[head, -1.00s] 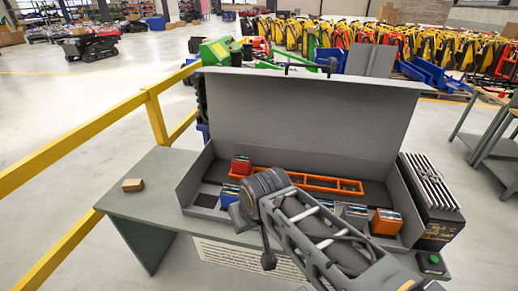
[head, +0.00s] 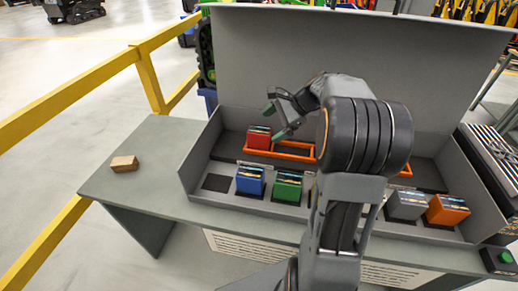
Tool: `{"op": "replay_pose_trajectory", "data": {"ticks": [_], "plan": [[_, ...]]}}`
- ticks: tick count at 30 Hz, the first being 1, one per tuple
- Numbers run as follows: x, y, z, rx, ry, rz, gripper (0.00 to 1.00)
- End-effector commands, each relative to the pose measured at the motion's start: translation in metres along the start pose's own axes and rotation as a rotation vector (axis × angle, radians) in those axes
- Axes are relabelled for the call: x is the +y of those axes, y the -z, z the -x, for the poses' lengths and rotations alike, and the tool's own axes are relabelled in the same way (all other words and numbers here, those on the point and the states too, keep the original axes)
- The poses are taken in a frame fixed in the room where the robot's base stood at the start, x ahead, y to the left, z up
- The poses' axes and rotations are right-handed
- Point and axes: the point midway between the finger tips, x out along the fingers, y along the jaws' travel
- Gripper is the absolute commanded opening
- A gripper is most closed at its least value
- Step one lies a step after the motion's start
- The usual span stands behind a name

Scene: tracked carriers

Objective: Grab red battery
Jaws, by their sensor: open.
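The red battery (head: 259,137) stands in the back left of the open grey case (head: 194,160), at the left end of an orange frame (head: 294,150). My gripper (head: 276,122) is open just right of the red battery, its green-tipped fingers pointing left towards it. One fingertip is close to the battery's right side; I cannot tell whether they touch. The gripper and arm hide part of the orange frame and the middle of the case.
A blue battery (head: 250,180), a green battery (head: 288,186), a grey battery (head: 406,205) and an orange battery (head: 447,210) stand along the case's front. The raised lid (head: 300,60) rises behind. A brown block (head: 124,164) lies on the table (head: 150,190). A yellow railing (head: 148,80) runs at left.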

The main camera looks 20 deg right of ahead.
Motion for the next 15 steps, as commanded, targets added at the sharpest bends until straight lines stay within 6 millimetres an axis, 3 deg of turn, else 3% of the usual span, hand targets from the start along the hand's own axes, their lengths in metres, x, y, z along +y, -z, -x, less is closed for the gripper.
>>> {"op": "replay_pose_trajectory", "data": {"ticks": [1,6,10,15], "plan": [[-0.004,0.031,-0.008,-0.047,0.033,-0.095,0.94],[-0.022,0.092,-0.008,-0.202,0.129,-0.344,0.94],[-0.027,0.127,-0.006,-0.289,0.179,-0.465,0.94],[-0.030,0.150,-0.005,-0.355,0.212,-0.546,0.94]]}}
